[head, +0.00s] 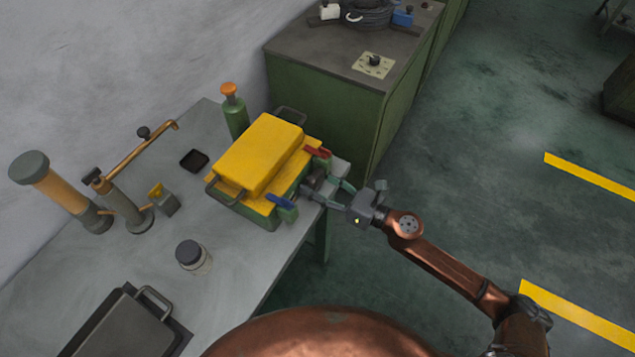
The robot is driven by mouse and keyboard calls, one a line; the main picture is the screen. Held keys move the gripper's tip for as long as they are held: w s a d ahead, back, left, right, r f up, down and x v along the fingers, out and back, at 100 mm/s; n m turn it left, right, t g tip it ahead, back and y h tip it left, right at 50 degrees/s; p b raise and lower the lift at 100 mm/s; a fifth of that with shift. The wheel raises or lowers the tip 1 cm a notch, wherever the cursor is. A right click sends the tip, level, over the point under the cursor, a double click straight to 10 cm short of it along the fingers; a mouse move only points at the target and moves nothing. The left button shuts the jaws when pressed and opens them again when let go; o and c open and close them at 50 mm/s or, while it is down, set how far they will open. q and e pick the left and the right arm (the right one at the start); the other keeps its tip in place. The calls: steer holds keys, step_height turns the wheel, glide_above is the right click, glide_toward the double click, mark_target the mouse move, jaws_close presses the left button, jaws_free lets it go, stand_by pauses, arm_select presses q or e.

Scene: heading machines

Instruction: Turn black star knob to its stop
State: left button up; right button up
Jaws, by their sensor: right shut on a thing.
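A yellow-topped green box (262,153) stands on the grey bench. Its near right side carries a red lever (317,152) and a blue lever (280,201). Between them is a dark knob-like part (307,190), which I take for the black star knob; its star shape is mostly hidden by the fingers. My right gripper (322,190) reaches in from the right and is shut on this part at the box's side. How far the knob is turned cannot be told. My left gripper is not in view.
A green bottle with an orange cap (235,112) stands behind the box. A jar (193,256), a small black tray (194,160) and copper pipework (150,150) are on the bench (235,260). A green cabinet (325,95) with a dial plate (374,66) stands behind. Open floor lies right.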

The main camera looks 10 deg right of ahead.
steer(key=m+p, duration=0.3)
steer(key=shift+r+m, duration=0.25)
steer(key=shift+m, duration=0.05)
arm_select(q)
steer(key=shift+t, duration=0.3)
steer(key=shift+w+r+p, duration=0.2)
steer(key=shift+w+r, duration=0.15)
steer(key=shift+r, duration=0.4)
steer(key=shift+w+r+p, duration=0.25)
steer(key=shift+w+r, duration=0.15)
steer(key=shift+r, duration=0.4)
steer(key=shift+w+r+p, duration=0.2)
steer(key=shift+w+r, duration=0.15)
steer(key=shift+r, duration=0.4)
arm_select(e)
steer(key=shift+f+m, duration=0.1)
steer(key=shift+m, duration=0.9)
steer(key=o, duration=1.2)
steer(key=shift+f, duration=0.1)
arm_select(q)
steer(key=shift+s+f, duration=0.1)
